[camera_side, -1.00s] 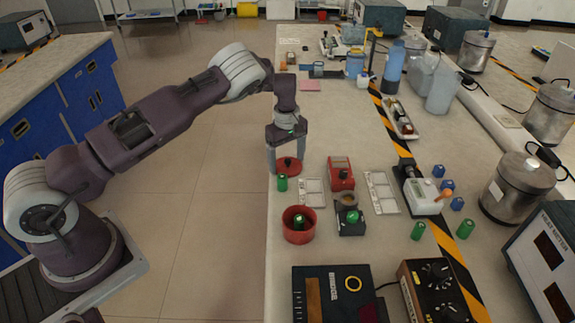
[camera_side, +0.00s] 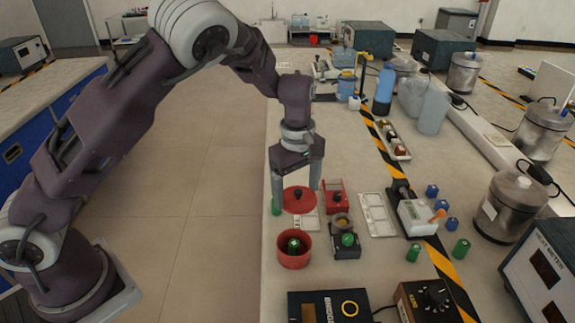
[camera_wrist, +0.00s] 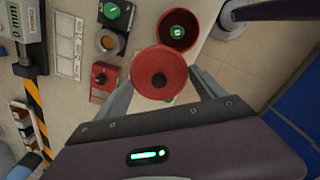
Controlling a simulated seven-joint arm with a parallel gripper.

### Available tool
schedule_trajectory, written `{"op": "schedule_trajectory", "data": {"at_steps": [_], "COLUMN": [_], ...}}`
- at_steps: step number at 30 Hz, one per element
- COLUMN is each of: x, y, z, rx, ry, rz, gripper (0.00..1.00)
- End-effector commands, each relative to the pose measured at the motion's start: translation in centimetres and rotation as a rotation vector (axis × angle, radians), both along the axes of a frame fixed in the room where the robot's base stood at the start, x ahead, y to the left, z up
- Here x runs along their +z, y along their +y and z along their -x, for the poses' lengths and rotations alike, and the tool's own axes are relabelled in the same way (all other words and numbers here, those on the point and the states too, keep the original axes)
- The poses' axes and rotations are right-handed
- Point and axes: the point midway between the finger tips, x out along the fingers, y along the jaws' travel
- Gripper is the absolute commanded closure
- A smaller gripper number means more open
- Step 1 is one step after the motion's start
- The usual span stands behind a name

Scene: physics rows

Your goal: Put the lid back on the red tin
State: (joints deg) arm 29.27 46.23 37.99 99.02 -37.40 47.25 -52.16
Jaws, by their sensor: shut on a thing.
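The red lid (camera_side: 299,200) is a round disc with a dark knob, and it also shows in the wrist view (camera_wrist: 143,78). My gripper (camera_side: 298,190) is shut on the lid, one finger on each side, and holds it raised above the bench. The open red tin (camera_side: 294,259) stands nearer the side camera than the lid, with a green cylinder (camera_side: 294,246) inside it.
A green cylinder (camera_side: 276,207) stands left of the lid. A red box with a knob (camera_side: 335,195), a dark device with a green knob (camera_side: 346,243) and a pale tray (camera_side: 377,214) are to the right. Black instruments (camera_side: 328,306) sit in front. The bench's left edge is close to the tin.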

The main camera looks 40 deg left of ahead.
Motion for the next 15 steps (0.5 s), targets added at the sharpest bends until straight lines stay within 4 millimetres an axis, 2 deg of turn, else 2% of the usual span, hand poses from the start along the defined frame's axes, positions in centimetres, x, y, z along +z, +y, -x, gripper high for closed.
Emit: {"op": "schedule_trajectory", "data": {"at_steps": [1, 3, 6, 10, 15], "x": [0.2, 0.2, 0.2, -0.3, -2.4], "y": [-1.4, -2.6, -3.6, -3.8, -3.8], "z": [1.6, 3.4, 5.0, 5.5, 5.5], "rx": [-0.01, -0.019, -0.026, -0.027, -0.026], "ry": [0.003, 0.008, 0.012, 0.015, 0.015], "rz": [0.001, 0.0, -0.001, -0.002, -0.003], "gripper": [0.59, 0.59, 0.59, 0.59, 0.59]}}
